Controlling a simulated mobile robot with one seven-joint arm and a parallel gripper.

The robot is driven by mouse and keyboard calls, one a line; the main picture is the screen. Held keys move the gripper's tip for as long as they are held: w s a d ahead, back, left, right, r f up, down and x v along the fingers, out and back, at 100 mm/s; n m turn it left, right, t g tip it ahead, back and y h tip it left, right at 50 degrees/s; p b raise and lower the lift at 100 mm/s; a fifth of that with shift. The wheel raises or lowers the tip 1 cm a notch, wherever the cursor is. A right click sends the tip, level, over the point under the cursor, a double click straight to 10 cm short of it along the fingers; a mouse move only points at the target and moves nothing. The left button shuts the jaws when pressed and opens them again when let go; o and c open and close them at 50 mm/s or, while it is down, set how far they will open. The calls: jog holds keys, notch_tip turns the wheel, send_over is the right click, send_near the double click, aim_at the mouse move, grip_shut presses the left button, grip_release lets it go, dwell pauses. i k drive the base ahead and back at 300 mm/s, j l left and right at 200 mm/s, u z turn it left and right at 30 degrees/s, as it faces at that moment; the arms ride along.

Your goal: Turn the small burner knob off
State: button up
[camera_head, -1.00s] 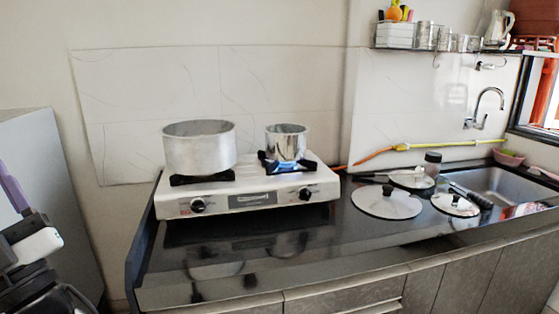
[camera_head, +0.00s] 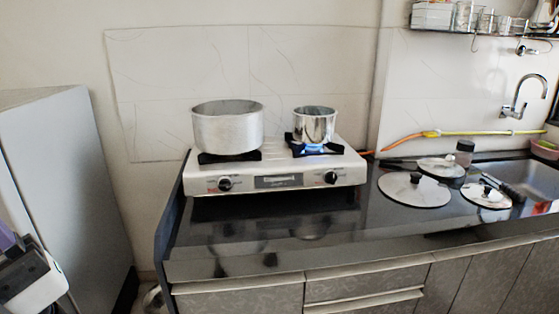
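A white two-burner gas stove (camera_head: 210,172) stands on the black counter. Its right knob (camera_head: 331,178) is black, on the front panel below the small burner (camera_head: 330,149). Its left knob (camera_head: 225,184) is below the large burner (camera_head: 212,157). A blue flame (camera_head: 313,148) shows under the small steel pot (camera_head: 314,124) on the small burner. A larger dull metal pot (camera_head: 228,130) stands on the large burner, with no flame visible there. Part of my arm shows at the lower left, well away from the stove. My gripper's fingers are not seen.
A grey cabinet (camera_head: 60,150) stands at the left. Several pot lids (camera_head: 414,190) lie on the counter (camera_head: 285,232) right of the stove, near a dark-lidded jar (camera_head: 464,153). The counter in front of the stove is clear. Drawers (camera_head: 365,284) are below.

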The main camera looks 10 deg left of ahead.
aim_at(331, 177)
jog(key=i+l+u, duration=0.45)
jog(key=l, duration=0.2)
jog(key=l+u, duration=0.2)
jog(key=l, duration=0.15)
jog(key=i+l+u, duration=0.2)
jog(key=l, duration=0.2)
jog(key=l+u, duration=0.2)
jog(key=l, duration=0.2)
jog(key=i, duration=0.05)
